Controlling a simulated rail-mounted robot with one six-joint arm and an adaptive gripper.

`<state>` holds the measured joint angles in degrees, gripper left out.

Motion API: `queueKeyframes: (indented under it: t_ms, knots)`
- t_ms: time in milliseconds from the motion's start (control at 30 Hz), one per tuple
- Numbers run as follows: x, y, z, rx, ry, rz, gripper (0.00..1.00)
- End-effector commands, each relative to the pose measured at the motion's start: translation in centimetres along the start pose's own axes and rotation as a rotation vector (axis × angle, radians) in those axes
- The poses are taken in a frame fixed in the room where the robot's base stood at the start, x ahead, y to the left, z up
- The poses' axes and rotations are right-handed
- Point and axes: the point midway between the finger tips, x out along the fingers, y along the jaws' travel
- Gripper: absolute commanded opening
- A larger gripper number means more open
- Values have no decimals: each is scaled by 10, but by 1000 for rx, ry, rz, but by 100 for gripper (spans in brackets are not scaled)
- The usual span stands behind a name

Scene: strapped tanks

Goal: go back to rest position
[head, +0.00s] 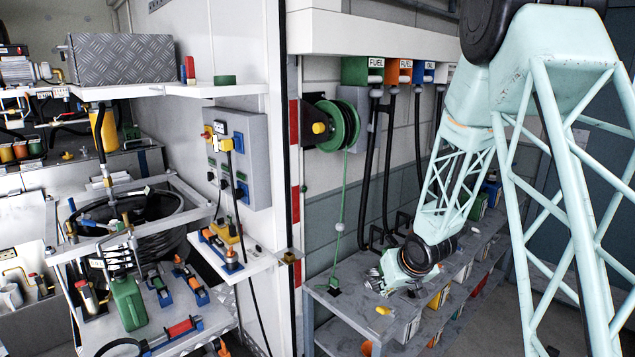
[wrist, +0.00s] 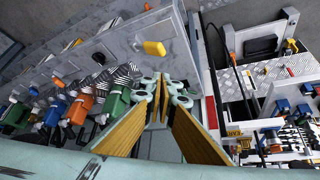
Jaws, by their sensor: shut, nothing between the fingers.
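My gripper (head: 374,281) hangs low over the grey bench (head: 340,297) in the head view, at the end of my pale green arm. In the wrist view my gripper (wrist: 163,90) shows its fingers brought together with nothing between them. A small yellow piece (head: 383,310) lies on the bench close to the gripper; it also shows in the wrist view (wrist: 153,48). My arm hides part of the bench in the head view.
A green hose reel (head: 340,125) and black fuel hoses (head: 390,165) hang behind the bench. A red-and-white post (head: 295,170) and a white wall divide it from the left work area, which holds a green jerrycan (head: 128,302) and a grey control box (head: 240,155).

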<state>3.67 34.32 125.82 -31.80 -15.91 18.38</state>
Motion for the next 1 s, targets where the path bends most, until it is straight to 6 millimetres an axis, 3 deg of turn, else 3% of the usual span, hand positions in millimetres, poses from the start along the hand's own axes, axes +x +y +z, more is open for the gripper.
queueKeyframes:
  t_ms: [167, 367, 1000]
  knots:
    - [-4, 1, -1, 0, 0, 4, 0]
    - [-22, 4, -5, 0, -4, 21, 0]
    - [-139, 15, -8, 21, -42, 115, 0]
